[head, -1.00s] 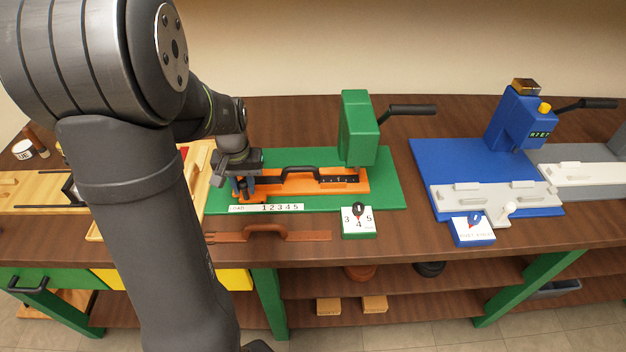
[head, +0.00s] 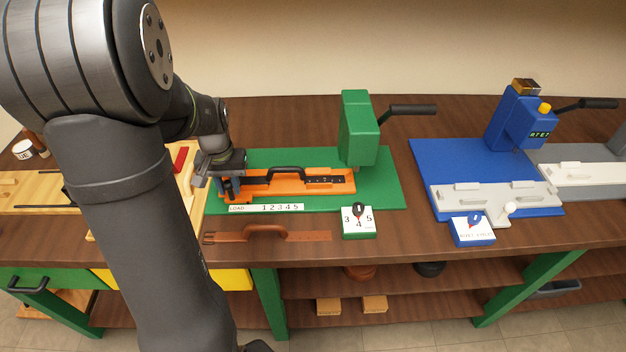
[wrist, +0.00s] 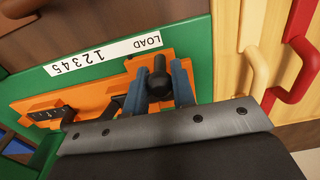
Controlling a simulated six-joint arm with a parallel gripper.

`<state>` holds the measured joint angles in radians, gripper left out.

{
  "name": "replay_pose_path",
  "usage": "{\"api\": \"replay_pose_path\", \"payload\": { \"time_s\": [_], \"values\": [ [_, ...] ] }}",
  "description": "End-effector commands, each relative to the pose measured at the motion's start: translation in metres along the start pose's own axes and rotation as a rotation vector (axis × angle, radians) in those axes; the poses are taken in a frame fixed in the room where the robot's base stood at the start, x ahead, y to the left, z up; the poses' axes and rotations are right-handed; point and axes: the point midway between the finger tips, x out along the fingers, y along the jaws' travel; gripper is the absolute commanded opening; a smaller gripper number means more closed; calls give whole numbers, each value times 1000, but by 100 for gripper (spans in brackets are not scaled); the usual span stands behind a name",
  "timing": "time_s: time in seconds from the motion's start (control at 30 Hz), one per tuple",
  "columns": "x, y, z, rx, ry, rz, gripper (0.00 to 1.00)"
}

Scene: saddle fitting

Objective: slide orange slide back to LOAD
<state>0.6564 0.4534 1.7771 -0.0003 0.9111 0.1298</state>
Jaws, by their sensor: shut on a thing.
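The orange slide (head: 262,189) lies on the green base plate (head: 385,190), its left end near the LOAD end of the white number strip (head: 270,207). A black handle lies along its top. My gripper (wrist: 158,82) is shut on the black knob (wrist: 158,64) that stands at the slide's left end. In the wrist view the blue fingers sit either side of the knob, beside the word LOAD on the strip. In the head view my gripper (head: 231,186) partly hides this end of the slide.
A green press (head: 358,130) with a black lever stands at the back of the green plate. A brown strap with a handle (head: 265,234) and a green-based dial (head: 358,221) lie in front. A wooden board (head: 35,180) is at the left. A blue station (head: 470,165) stands right.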

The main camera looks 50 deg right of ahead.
Motion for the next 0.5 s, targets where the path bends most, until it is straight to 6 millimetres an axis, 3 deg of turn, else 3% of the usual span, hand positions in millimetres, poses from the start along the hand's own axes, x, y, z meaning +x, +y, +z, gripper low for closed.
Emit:
{"api": "replay_pose_path", "payload": {
  "time_s": [0.5],
  "values": [
    [0, -22, 0, -2, 1, -1, 11]
  ]
}}
